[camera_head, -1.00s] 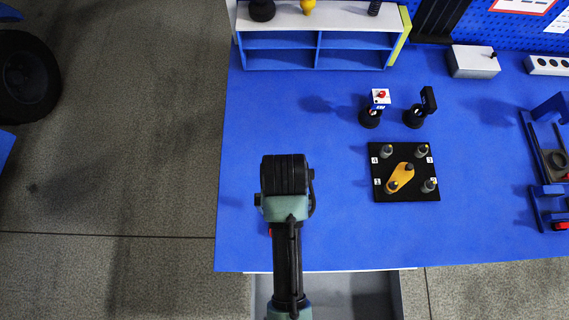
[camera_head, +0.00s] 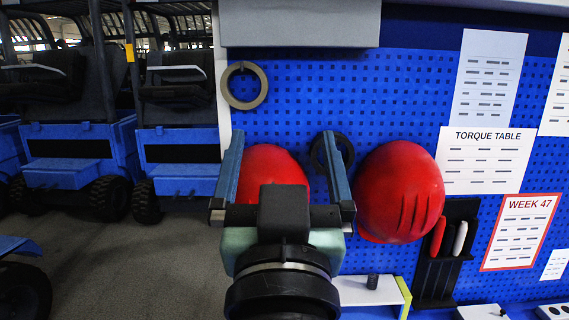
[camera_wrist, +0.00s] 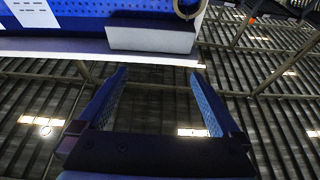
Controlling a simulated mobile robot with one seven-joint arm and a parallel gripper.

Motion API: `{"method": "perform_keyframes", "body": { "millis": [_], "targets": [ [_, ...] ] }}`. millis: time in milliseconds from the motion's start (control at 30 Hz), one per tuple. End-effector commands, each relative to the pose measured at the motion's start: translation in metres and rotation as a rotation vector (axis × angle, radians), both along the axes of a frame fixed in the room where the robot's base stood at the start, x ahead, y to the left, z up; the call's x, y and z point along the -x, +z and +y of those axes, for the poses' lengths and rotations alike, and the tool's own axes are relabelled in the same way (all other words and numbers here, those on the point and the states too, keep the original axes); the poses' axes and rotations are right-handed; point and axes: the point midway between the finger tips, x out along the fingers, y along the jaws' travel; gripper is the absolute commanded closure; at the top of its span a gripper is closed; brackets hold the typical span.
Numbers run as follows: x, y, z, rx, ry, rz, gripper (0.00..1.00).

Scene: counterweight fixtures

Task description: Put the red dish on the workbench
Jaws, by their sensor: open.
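Two smooth red domes are on the blue pegboard wall: the right dome (camera_head: 400,190) shows almost whole with dark slots, and the left dome (camera_head: 268,165) is partly hidden behind my gripper. I cannot tell whether either is the red dish. My gripper (camera_head: 282,140) is raised in front of the left dome, fingers pointing up, wide apart with nothing held. The wrist view shows the gripper (camera_wrist: 158,75) empty against the ceiling, with no red thing in sight. The workbench top is almost wholly below the head view.
A grey box (camera_head: 300,24) juts from the wall above. A ring (camera_head: 244,86) hangs left of the domes. A black holder (camera_head: 447,250) with handled tools and several paper sheets are at right. The white shelf top (camera_head: 365,290) shows low down. Carts (camera_head: 75,150) stand at left.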

Motion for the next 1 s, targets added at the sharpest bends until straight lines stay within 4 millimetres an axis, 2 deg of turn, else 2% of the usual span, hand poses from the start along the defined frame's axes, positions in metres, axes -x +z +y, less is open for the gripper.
{"method": "perform_keyframes", "body": {
  "millis": [33, 100, 200, 267, 367, 767, 1000],
  "targets": [
    [0.019, 0.035, -0.002, 0.004, -0.006, -0.118, 0.0],
    [0.043, 0.071, -0.002, 0.009, -0.01, -0.25, 0.0],
    [0.07, 0.102, -0.002, 0.014, -0.013, -0.376, 0.0],
    [0.079, 0.111, -0.002, 0.015, -0.015, -0.417, 0.0],
    [0.085, 0.117, -0.002, 0.017, -0.016, -0.444, 0.0],
    [0.084, 0.115, -0.002, 0.016, -0.014, -0.439, 0.0],
    [0.084, 0.115, -0.002, 0.015, -0.014, -0.438, 0.43]
  ]
}}
